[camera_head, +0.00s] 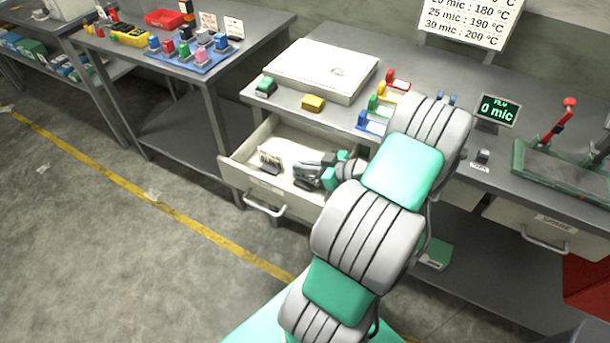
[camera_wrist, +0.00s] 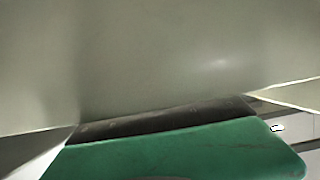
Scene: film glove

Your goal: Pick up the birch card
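My gripper (camera_head: 308,171) is low inside the open drawer (camera_head: 236,174), its fingers pointing left in the head view. A small pale card-like piece (camera_head: 268,158) stands in a dark base in the drawer, left of the fingers and apparently apart from them. I cannot tell whether it is the birch card. The wrist view shows a large pale grey-green surface very close. A green part (camera_wrist: 180,152) of my gripper and a dark strip lie along its bottom. No card can be made out there, and the finger gap is not clear.
Above the drawer, the bench holds a pale flat box (camera_head: 320,70), a yellow block (camera_head: 313,103), a green block (camera_head: 265,86) and coloured holders (camera_head: 384,98). A display (camera_head: 496,109) reads "0 mic". A blue mat (camera_head: 196,58) with coloured blocks lies on the left table.

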